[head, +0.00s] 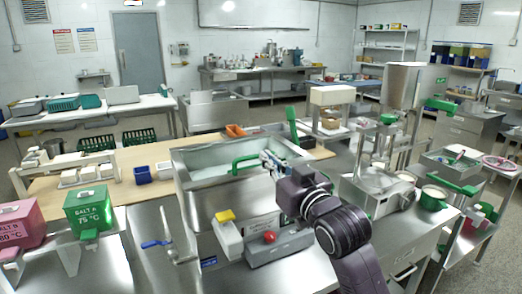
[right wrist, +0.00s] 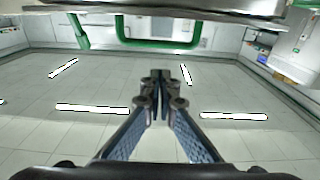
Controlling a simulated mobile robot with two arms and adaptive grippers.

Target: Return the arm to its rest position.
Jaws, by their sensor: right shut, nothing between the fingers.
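My right arm (head: 338,222) reaches up from the bottom of the head view, bent at a dark purple wrist. My right gripper (head: 266,158) is at its end, over the right part of the open steel tank and close to a green handle (head: 240,163). I cannot tell from the head view whether they touch. In the right wrist view, the gripper's fingers (right wrist: 158,76) are together with nothing between them. A green handle (right wrist: 158,43) crosses above the fingertips there, apart from them in the picture. My left gripper is not in view.
The steel tank (head: 207,208) stands in front. A grey box with a red button (head: 270,237) sits beside the arm. The steel mill (head: 375,180) with its hopper stands at the right. Green (head: 88,206) and pink (head: 18,226) boxes are at the left.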

